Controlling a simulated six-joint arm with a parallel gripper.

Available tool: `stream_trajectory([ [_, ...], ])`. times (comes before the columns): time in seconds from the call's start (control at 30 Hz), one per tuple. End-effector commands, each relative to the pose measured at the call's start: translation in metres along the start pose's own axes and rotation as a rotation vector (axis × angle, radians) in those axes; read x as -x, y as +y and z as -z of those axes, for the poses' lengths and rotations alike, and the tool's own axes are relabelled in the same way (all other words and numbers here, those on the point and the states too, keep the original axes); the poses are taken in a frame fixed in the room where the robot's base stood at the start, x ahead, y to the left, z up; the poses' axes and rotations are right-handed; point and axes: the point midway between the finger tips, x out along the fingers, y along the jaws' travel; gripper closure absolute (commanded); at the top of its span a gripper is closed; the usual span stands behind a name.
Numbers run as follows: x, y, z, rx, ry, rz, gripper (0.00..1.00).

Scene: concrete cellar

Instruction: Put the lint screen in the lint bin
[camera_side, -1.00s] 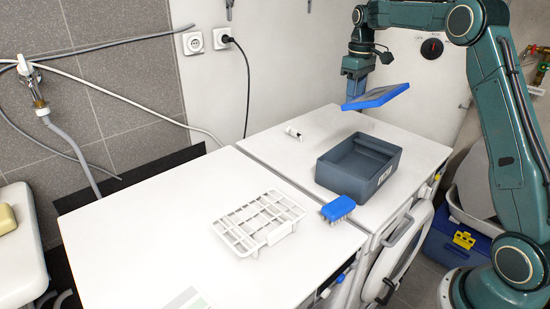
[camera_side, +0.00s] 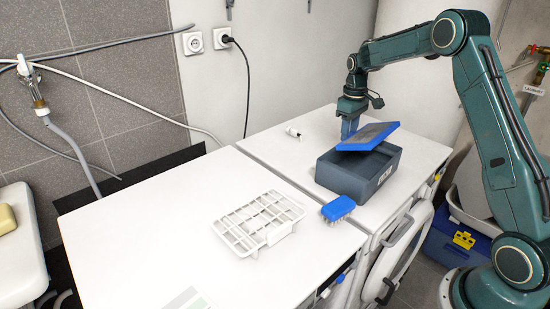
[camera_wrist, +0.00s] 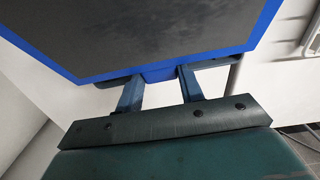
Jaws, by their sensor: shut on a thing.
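The lint screen (camera_side: 368,136) is a flat panel with a blue frame and dark mesh. My gripper (camera_side: 349,130) is shut on its left edge and holds it tilted, right end higher, just over the grey lint bin (camera_side: 345,178). The screen covers part of the bin's opening in the side view; whether it touches the rim I cannot tell. In the wrist view the lint screen (camera_wrist: 150,30) fills the top, with the two fingers of my gripper (camera_wrist: 160,82) at its blue edge. The bin is not visible there.
A blue brush (camera_side: 338,208) lies by the bin's near left corner. A white rack (camera_side: 258,222) is on the left machine top. A small white item (camera_side: 293,133) lies behind the bin to the left. The left top is otherwise mostly clear.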

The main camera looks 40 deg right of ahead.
Motion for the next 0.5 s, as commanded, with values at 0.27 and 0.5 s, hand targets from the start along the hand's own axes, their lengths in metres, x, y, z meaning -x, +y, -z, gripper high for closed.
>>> stream_trajectory([
  [0.27,-0.030,0.000,-0.001,0.000,-0.003,0.002,0.88],
  [0.5,-0.041,0.000,0.000,0.000,-0.001,0.000,0.88],
])
